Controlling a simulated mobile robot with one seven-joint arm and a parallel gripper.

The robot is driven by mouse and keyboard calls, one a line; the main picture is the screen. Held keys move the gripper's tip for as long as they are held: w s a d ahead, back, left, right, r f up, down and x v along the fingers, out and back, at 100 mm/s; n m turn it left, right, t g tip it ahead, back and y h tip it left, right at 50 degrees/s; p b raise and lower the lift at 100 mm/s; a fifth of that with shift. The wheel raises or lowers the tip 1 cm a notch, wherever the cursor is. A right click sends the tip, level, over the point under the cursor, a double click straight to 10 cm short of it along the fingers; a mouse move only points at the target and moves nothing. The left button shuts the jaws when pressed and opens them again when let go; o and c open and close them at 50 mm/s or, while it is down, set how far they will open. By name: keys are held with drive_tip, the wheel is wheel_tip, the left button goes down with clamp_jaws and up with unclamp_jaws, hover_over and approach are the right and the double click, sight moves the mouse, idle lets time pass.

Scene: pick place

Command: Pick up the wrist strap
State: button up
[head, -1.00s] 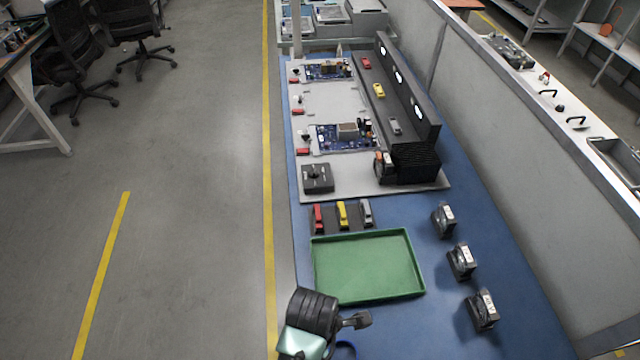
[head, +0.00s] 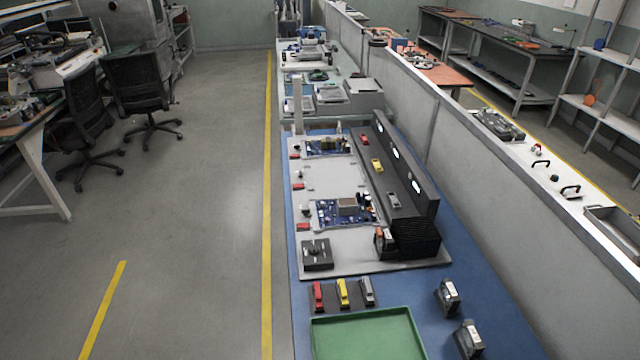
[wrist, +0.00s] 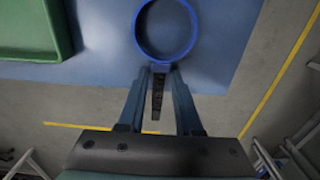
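The wrist strap (wrist: 136,29) is a bright blue loop at the top middle of the wrist view. My gripper (wrist: 161,70) comes up from the bottom of that view. Its two fingertips close in on the near end of the loop, with the strap's end between them. A dark narrow piece (wrist: 157,97) extends back between the fingers. The loop shows against the blue tabletop (wrist: 105,78); its height above it is hard to tell. The head view now shows neither my gripper nor the strap.
A green tray (head: 365,335) is on the blue table, also at the upper left of the wrist view (wrist: 25,52). Red, yellow and grey pieces (head: 343,293) stand behind it. Black devices (head: 449,297) stand on its right. Circuit boards (head: 342,210) lie farther back.

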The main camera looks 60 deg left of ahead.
clamp_jaws()
